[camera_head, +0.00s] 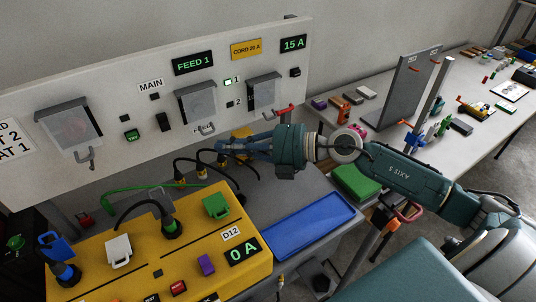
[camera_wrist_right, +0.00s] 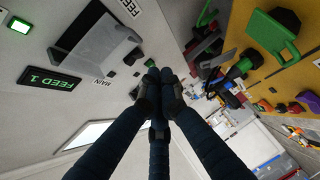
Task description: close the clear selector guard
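Three guards with grey frames and see-through panes are on the white upright panel. The middle guard (camera_head: 197,106) is under the FEED 1 display, left of the 1 and 2 lamps; I take it as the selector guard. I cannot tell whether it is fully down. It also shows in the right wrist view (camera_wrist_right: 100,40), to the left of my fingers. My right gripper (camera_head: 221,147) is below this guard and apart from it. Its fingers (camera_wrist_right: 160,88) are together, with nothing visible between them. My left gripper is not in view.
Other guards are at the left (camera_head: 70,130) and right (camera_head: 264,94); a red handle (camera_head: 285,110) sits below the right one. A yellow box (camera_head: 150,262) with plugs and cables stands below. A blue tray (camera_head: 308,226) lies beside it. A cluttered side table is at right.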

